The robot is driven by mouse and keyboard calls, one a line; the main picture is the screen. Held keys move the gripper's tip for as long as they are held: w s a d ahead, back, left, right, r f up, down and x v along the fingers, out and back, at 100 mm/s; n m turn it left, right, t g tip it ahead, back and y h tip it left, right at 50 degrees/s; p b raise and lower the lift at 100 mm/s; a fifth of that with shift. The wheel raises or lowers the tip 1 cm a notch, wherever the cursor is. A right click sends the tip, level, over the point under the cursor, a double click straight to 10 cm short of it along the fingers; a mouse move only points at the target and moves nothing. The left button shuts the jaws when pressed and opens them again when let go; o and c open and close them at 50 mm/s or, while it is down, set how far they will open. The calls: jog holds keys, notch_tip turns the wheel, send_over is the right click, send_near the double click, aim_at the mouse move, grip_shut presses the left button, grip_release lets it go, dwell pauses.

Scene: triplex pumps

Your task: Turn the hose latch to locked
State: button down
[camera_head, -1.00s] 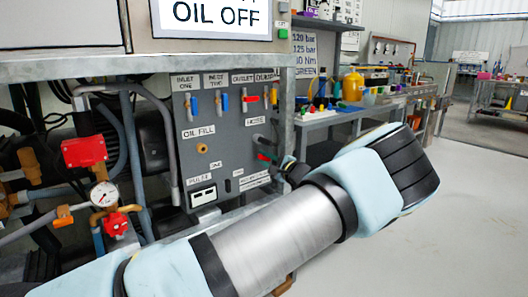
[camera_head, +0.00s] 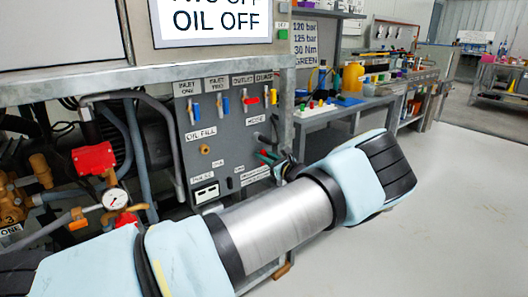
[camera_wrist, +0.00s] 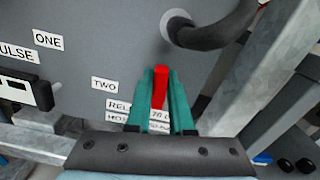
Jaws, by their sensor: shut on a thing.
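The hose latch is a small red lever (camera_wrist: 160,85) on the grey panel, below a black hose in the wrist view. My gripper (camera_wrist: 161,76) has its teal fingers on both sides of the red lever and is closed on it. The lever points nearly straight up in the wrist view. The fingers partly cover a white label (camera_wrist: 117,111) below. In the head view my gripper (camera_head: 268,158) is at the lower right of the panel, under the HOSE label (camera_head: 257,121); my arm reaches there from the right, and the latch is mostly hidden.
The black hose (camera_wrist: 212,32) curves out of the panel just above my fingers. A grey metal frame post (camera_wrist: 262,75) stands close on the right. The panel (camera_head: 222,155) carries several coloured valve levers higher up. A workbench (camera_head: 345,109) stands behind; the floor at right is clear.

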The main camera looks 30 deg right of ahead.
jog(key=shift+m+p, duration=0.45)
jog(key=shift+m, duration=0.65)
jog(key=c, duration=0.8)
grip_release()
jog(key=shift+s, duration=0.15)
jog(key=s, duration=0.3)
jog(key=s+d, duration=0.1)
jog(key=s, duration=0.3)
jog(key=s+d, duration=0.1)
jog(key=s, duration=0.2)
jog(key=shift+s+b, duration=0.2)
jog(key=shift+b, duration=0.15)
